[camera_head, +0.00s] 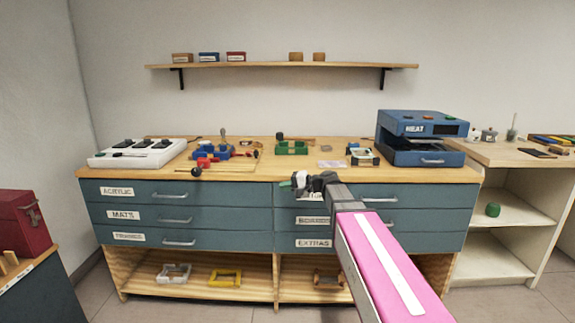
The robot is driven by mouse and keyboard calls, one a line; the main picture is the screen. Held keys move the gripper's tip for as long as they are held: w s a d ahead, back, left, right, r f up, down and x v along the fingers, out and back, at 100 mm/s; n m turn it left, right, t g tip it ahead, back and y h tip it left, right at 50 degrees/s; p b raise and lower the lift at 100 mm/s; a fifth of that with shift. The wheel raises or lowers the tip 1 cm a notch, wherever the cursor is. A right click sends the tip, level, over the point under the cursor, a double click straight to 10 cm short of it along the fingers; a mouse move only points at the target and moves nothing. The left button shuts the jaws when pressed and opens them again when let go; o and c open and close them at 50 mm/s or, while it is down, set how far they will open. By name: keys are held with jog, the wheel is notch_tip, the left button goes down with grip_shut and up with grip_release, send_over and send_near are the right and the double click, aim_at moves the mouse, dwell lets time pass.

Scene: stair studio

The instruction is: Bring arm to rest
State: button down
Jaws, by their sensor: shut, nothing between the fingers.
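My arm, with a pink and white link, reaches up from the bottom right in the head view. My gripper (290,184) is at its far end, in front of the upper right drawers of the workbench (265,171). The gripper is small in the picture and looks shut, with nothing seen held in it. It partly hides a drawer label behind it. I cannot tell how far it is from the drawer fronts.
The bench top holds a white switch box (138,153), blue and red parts (212,152), a green holder (291,148) and a blue heat press (421,138). A wall shelf (281,66) hangs above. A red toolbox (20,222) stands left. A white shelf unit (515,178) stands right.

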jog(key=s+d+f+n+g+h, duration=0.1)
jog(key=s+d+f+h, duration=0.4)
jog(key=f, duration=0.4)
jog(key=s+d+f+g+h, duration=0.1)
jog(key=s+d+f+h, duration=0.4)
jog(key=s+d+f, duration=0.3)
jog(key=s+d+f+n+g+h, duration=0.1)
jog(key=s+d+f+g+h, duration=0.1)
jog(key=s+d+f+h, duration=0.2)
jog(key=s+d+f, duration=0.3)
jog(key=s+f, duration=0.1)
jog(key=f, duration=0.2)
jog(key=shift+s+f+n+h, duration=0.3)
jog(key=shift+s+f+h, duration=0.05)
jog(key=shift+f+h, duration=0.05)
jog(key=shift+a, duration=0.15)
